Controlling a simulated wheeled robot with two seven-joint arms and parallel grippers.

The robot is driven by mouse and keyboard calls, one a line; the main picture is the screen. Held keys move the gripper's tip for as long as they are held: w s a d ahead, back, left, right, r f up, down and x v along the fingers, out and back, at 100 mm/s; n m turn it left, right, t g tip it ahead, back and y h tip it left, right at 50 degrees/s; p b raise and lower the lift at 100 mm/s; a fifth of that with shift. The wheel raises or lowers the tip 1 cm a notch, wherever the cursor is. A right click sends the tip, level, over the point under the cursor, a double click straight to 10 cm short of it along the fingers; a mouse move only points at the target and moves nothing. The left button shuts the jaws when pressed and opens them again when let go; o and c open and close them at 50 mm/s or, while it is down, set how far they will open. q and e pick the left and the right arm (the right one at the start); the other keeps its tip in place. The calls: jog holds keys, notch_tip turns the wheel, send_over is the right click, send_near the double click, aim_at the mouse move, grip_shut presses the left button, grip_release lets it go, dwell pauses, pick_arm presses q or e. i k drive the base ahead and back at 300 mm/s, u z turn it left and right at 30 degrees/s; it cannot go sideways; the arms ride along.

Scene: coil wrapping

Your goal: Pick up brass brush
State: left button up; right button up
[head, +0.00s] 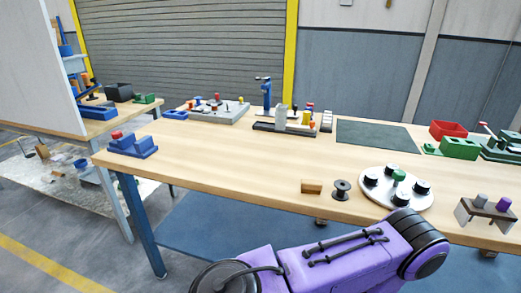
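A small tan-brown block (311,187) lies near the front edge of the wooden workbench (235,165), just left of a dark spool (341,190). It may be the brass brush, but it is too small for me to make out bristles. Nothing else in view is clearly a brush. A purple arm link of mine crosses the bottom of the head view, in front of the bench. Neither of my grippers is in view.
A round white plate (396,196) with several black knobs sits right of the spool. A brown stand (486,211) is at the right edge. A blue block fixture (133,146) is at the left end. The bench's front left is bare.

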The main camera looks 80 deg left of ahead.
aim_at(307, 187)
jog(key=k, duration=0.35)
jog(key=u, duration=0.8)
